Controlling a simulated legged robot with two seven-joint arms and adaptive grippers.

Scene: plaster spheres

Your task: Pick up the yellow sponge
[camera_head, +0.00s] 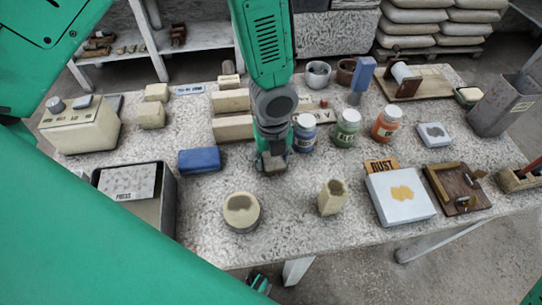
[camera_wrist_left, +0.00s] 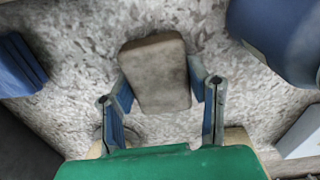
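A small tan-grey block, probably the sponge, shows between the fingers of my left gripper (camera_wrist_left: 160,82) in the left wrist view (camera_wrist_left: 157,75). It looks more brown than yellow. One finger is close along each side of the block; I cannot tell whether both press on it. In the head view my left gripper (camera_head: 271,166) points down at the middle of the table, and its fingers partly hide the block. I cannot tell whether the block rests on the table or is lifted.
A blue block (camera_head: 199,160) lies left of the gripper; blue (camera_head: 305,132), green (camera_head: 346,127) and orange jars (camera_head: 386,123) stand to its right. A round cream pot (camera_head: 242,216) and a cream block (camera_head: 332,198) stand in front. An open grey bin (camera_head: 168,205) is at the left.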

